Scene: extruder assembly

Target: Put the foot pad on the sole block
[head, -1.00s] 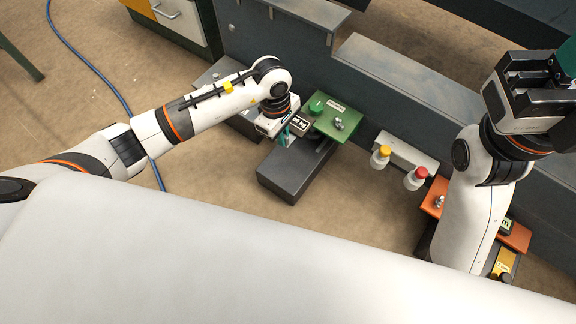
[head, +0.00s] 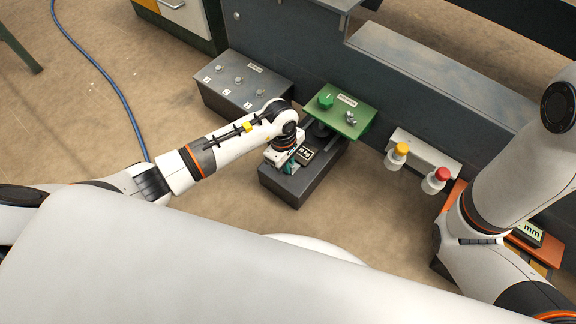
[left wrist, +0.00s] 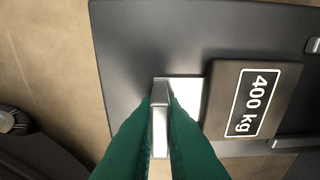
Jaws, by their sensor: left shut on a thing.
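The foot pad seems to be the small dark plate marked "400 kg" (head: 305,154); it is large in the left wrist view (left wrist: 252,100), with a bright metal tab at one side. My left gripper (head: 290,167) has its green fingers (left wrist: 159,125) shut on that metal part. The pad is over the near part of a long dark grey block (head: 292,192), seemingly the sole block, whose top fills much of the left wrist view (left wrist: 150,35). I cannot tell whether the pad touches it. My right gripper is outside the head view.
A green plate (head: 352,98) with a green knob stands over the block's far end. A grey box with several studs (head: 240,85) is to the left. A grey bench wall (head: 400,90) runs behind.

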